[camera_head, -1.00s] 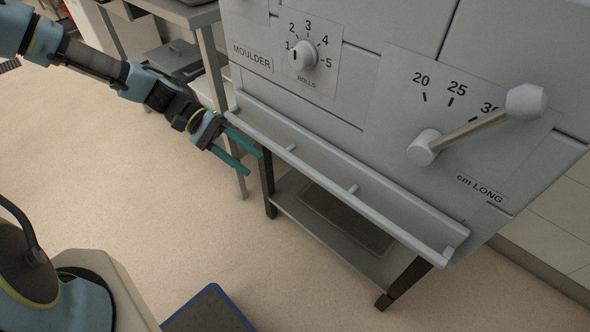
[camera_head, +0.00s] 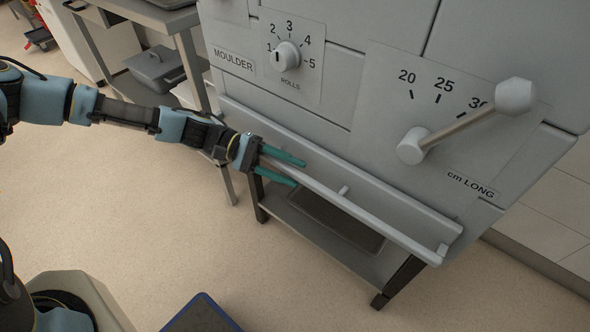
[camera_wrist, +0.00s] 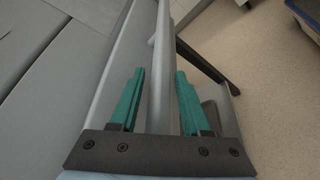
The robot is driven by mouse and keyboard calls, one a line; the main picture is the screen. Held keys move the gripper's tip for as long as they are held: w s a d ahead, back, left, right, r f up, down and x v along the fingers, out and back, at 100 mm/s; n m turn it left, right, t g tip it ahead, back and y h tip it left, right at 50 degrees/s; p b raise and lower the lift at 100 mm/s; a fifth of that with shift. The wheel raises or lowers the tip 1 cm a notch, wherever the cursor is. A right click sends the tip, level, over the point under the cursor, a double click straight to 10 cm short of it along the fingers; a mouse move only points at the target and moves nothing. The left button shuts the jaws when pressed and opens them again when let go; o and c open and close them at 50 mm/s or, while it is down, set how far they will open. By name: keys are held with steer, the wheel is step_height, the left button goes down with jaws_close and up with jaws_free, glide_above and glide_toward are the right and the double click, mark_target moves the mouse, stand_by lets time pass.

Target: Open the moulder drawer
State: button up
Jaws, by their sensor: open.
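The moulder (camera_head: 340,90) is a grey machine with a rolls dial and a length lever. Its drawer (camera_head: 395,195) is a long panel along the lower front, with a round grey bar handle (camera_head: 375,208) standing off it on short posts. My gripper (camera_head: 300,173) is at the left part of the bar, its teal fingers open, one above and one below it. In the wrist view the bar (camera_wrist: 163,75) runs between the two fingers (camera_wrist: 155,80), with gaps on both sides. The drawer looks flush with the front.
The length lever (camera_head: 465,125) juts out above the drawer's right part. Below is a dark stand with a shelf (camera_head: 330,222). A side table (camera_head: 150,15) with a grey lidded box (camera_head: 165,70) stands at left. A blue-edged item (camera_head: 205,312) lies at the bottom; open floor lies between.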

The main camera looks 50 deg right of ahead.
steer(key=shift+x, duration=0.8)
jaws_close()
stand_by(0.9)
